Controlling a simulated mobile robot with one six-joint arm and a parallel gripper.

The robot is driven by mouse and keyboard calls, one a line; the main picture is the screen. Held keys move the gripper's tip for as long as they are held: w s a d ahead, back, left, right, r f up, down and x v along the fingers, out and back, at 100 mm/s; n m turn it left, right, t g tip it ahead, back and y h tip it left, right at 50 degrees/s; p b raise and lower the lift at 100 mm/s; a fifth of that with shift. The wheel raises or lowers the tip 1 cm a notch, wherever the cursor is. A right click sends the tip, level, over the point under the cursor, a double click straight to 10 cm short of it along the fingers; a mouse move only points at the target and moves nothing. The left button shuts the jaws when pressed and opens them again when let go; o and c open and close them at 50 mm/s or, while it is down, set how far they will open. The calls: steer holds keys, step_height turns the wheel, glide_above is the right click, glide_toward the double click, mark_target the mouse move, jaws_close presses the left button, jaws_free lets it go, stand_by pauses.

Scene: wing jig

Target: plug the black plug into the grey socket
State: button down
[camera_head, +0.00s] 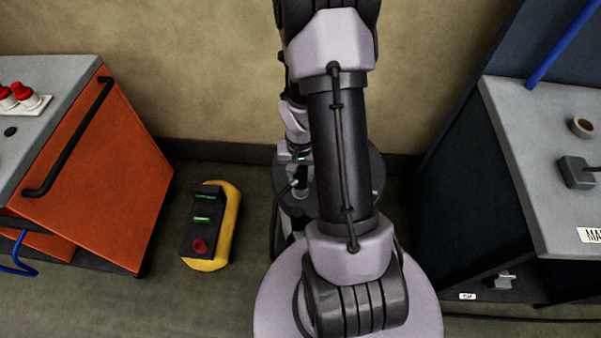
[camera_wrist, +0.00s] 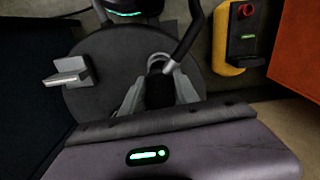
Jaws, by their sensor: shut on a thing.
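My gripper (camera_wrist: 159,92) is shut on the black plug (camera_wrist: 159,88), which sits between its two grey fingers in the wrist view. A black cable rises from the plug toward the upper right of that view. The grey socket (camera_wrist: 70,72) appears to be the small grey block left of the fingers, apart from the plug. In the head view a grey fitting (camera_head: 501,281), likely the same socket, sits low by the dark side of the right cabinet. In the head view my arm largely hides the gripper, and I cannot make out the plug there.
The right cabinet's grey top (camera_head: 530,130) bears a grey box (camera_head: 577,172) with a dark cable. A yellow and black button unit (camera_head: 208,226) lies on the floor. An orange cabinet (camera_head: 95,170) stands at left. Open floor shows between the button unit and orange cabinet.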

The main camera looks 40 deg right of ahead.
steer(key=shift+f+b, duration=0.4)
steer(key=shift+f, duration=0.15)
steer(key=shift+f+b, duration=1.05)
steer(key=shift+f, duration=0.1)
steer(key=c, duration=0.8)
jaws_free()
steer(key=shift+c, duration=0.2)
step_height(320, 180, up, 18)
steer(key=p, duration=0.8)
steer(key=shift+f, duration=0.25)
